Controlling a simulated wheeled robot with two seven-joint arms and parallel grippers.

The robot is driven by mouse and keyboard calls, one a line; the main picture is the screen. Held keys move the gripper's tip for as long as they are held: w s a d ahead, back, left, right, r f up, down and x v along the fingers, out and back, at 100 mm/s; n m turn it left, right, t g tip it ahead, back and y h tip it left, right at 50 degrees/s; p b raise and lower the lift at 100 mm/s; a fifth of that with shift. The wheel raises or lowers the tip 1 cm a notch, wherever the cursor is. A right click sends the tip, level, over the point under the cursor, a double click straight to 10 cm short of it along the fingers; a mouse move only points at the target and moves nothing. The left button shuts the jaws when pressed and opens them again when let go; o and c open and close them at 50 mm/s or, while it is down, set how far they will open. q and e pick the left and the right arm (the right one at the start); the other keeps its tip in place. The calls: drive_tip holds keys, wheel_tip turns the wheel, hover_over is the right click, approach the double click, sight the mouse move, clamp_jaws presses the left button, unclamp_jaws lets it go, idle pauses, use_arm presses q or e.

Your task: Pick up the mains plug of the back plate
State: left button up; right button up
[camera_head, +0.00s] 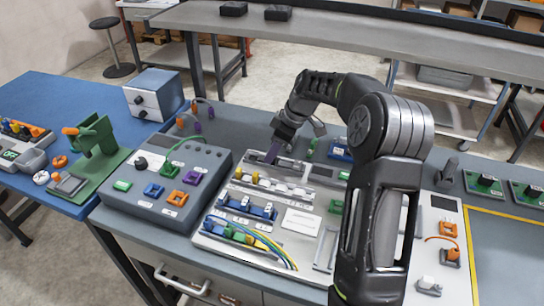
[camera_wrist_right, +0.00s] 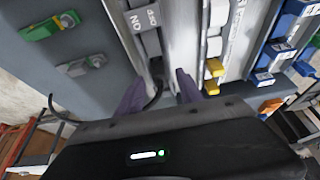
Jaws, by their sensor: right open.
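My right gripper (camera_head: 272,153) is over the back edge of the grey board with terminal rows (camera_head: 302,222). In the right wrist view its purple fingers (camera_wrist_right: 160,92) are open and apart. Between and beyond them run a grey strip and a black cable (camera_wrist_right: 157,90). Grey blocks with printed labels (camera_wrist_right: 145,22) sit farther along that strip. I cannot make out for sure which part is the mains plug; the fingers and palm hide some of this spot. I see nothing held between the fingers. My left gripper is not in view.
A grey box with coloured sockets (camera_head: 165,182) stands left of the board. Yellow terminals (camera_wrist_right: 213,75) and blue terminals (camera_wrist_right: 275,52) line nearby rails. Green parts (camera_wrist_right: 50,25) lie on the other side. A green stand (camera_head: 95,150) is on the blue table.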

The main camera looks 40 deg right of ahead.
idle(0.5)
clamp_jaws()
idle(0.5)
